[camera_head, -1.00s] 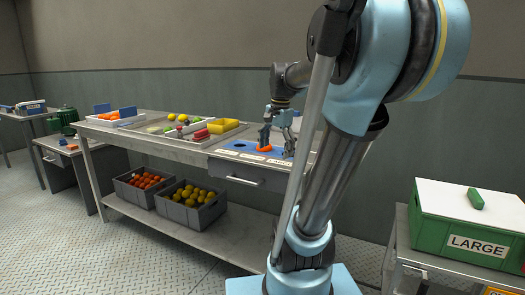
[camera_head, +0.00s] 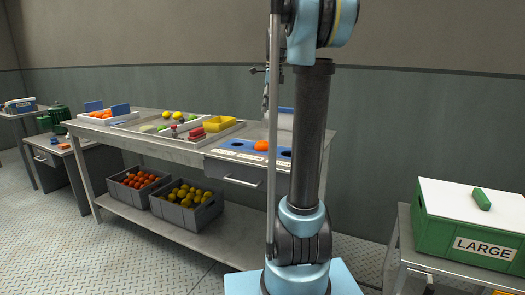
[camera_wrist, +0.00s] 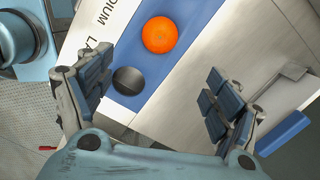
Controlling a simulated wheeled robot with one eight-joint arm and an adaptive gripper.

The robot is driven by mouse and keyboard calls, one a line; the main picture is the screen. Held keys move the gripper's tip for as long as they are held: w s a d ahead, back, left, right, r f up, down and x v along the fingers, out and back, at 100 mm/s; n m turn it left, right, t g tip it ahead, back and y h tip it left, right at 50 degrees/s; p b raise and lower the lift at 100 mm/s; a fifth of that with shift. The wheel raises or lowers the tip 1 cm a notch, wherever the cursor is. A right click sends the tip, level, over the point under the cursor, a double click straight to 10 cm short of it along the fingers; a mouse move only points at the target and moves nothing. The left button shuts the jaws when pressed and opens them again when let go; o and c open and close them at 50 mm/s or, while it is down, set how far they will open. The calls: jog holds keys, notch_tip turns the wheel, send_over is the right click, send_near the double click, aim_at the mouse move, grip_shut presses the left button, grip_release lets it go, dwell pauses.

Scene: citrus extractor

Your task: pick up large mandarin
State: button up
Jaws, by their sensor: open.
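An orange mandarin (camera_head: 262,146) sits at the middle hole of a blue sizing board (camera_head: 238,149) on the table's right part. In the wrist view the mandarin (camera_wrist: 160,36) is near the top, beside the label reading "MEDIUM". An empty dark hole (camera_wrist: 128,81) shows beside the label starting "LA". My gripper (camera_wrist: 158,70) is open and empty, its fingers spread left and right, with the board seen between and beyond them. In the head view my gripper is mostly hidden behind my arm, above the table.
A crate of orange fruit (camera_head: 144,184) and a crate of yellow fruit (camera_head: 186,204) stand on the lower shelf. Trays with fruit and a yellow box (camera_head: 219,124) lie left of the board. A green crate marked "LARGE" (camera_head: 440,236) with a white lid stands at right.

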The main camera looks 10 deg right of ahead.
aim_at(263, 142)
jog(key=f, duration=0.5)
jog(key=a+f, duration=0.1)
jog(key=f, duration=0.4)
jog(key=a+f, duration=0.1)
jog(key=f, duration=0.5)
jog(key=shift+w+a, duration=0.1)
jog(key=shift+w, duration=0.15)
jog(key=c, duration=1.4)
jog(key=shift+r, duration=0.1)
